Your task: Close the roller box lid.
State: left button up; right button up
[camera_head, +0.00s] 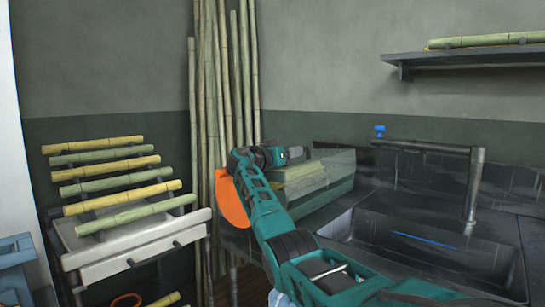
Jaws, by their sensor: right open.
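A green box with clear, see-through panels (337,192) stands on the dark counter, left of the sink. I take it to be the roller box. I cannot tell its lid apart from the clear panels, nor how far the lid is open. My right arm reaches up from the lower right and hides the box's front left part. My right gripper (296,153) is at the box's upper left edge, pointing right, with its jaws open. I cannot tell whether it touches the box. My left gripper is not in view.
An orange curved piece (231,200) shows left of my right forearm. The sink (420,240) with its tap (474,185) lies to the right. Tall canes (221,80) lean on the wall behind. A rack of several cane pieces (110,192) stands at the left.

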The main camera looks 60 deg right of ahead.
jog(key=w+a+p, duration=0.1)
jog(key=a, duration=1)
jog(key=shift+a, duration=0.3)
jog(key=shift+w, duration=0.1)
